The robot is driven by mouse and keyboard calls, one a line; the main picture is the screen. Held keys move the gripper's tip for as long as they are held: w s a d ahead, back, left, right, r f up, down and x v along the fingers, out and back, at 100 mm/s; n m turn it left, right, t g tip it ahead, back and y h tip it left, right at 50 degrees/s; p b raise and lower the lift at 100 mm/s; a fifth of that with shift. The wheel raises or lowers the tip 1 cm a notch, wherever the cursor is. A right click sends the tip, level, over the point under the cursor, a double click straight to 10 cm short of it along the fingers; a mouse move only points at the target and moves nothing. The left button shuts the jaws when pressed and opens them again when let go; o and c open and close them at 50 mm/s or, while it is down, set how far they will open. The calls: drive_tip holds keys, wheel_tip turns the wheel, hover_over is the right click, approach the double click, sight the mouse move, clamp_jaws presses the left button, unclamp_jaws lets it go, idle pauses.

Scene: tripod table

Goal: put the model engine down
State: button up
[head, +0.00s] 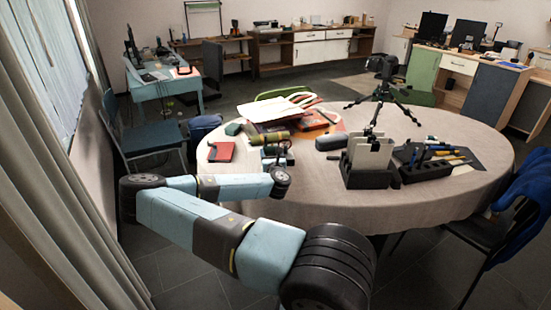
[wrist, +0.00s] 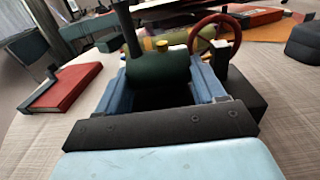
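The model engine has a dark green boiler (wrist: 160,72), a tall dark chimney, a yellow cap and a red spoked wheel in the wrist view. My gripper (wrist: 158,80) has its two blue fingers on either side of the boiler, seemingly touching it, so it looks shut on the engine. The engine's black base (wrist: 246,96) shows beside the right finger, low over the table; whether it touches the cloth I cannot tell. In the head view my gripper (head: 278,158) is at the near left edge of the table, and the engine is small and partly hidden there.
A red book (head: 221,151) lies left of my gripper on the round cloth-covered table (head: 300,192). An olive cylinder (head: 270,138) and a dark rounded case (head: 331,142) lie behind it. A black rack with white panels (head: 368,160) and a tripod (head: 380,92) stand to the right.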

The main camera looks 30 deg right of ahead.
clamp_jaws()
idle(0.4)
drive_tip(key=shift+r, duration=0.15)
